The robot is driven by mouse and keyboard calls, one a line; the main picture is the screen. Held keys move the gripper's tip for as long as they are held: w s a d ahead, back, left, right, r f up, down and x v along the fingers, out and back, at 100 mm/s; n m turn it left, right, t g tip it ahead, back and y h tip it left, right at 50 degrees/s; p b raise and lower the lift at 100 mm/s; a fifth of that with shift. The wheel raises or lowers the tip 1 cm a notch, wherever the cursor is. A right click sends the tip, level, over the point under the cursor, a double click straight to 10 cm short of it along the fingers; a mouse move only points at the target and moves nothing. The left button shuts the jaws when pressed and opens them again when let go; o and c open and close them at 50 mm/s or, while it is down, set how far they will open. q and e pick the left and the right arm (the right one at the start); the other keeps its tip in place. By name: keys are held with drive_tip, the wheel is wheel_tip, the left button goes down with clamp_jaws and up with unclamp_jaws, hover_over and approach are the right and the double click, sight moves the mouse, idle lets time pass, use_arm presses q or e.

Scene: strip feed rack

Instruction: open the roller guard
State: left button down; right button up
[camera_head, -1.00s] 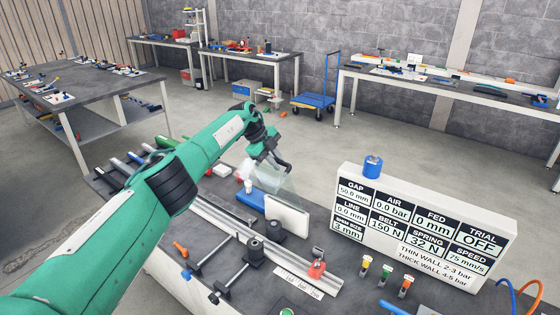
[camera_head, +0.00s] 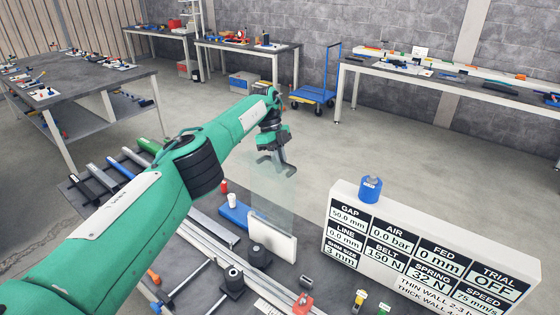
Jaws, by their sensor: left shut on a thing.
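The roller guard (camera_head: 273,203) is a clear, faintly greenish panel. It stands nearly upright above a white block (camera_head: 275,238) and a blue block (camera_head: 235,214) on the rack. My left gripper (camera_head: 276,168) is at the guard's top edge, with its dark fingers shut on it. The exact grip spot is too small to make out. The rollers are not clearly visible behind the blocks. My right gripper is not in view.
A white display panel (camera_head: 425,245) with a blue knob piece (camera_head: 370,189) on top stands right of the guard. Rails (camera_head: 215,250) and black clamps (camera_head: 233,280) lie in front. Behind the rack is open floor; side tables are farther off.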

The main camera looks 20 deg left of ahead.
use_arm(q)
drive_tip(key=shift+s+f, duration=0.1)
drive_tip(key=shift+f, duration=0.05)
drive_tip(key=c, duration=1.4)
unclamp_jaws()
drive_tip(key=shift+r, duration=0.55)
wheel_tip(320, 180, up, 7)
drive_tip(key=b, duration=0.3)
wheel_tip(320, 180, up, 12)
drive_tip(key=p, duration=0.9)
drive_tip(key=shift+p, duration=0.3)
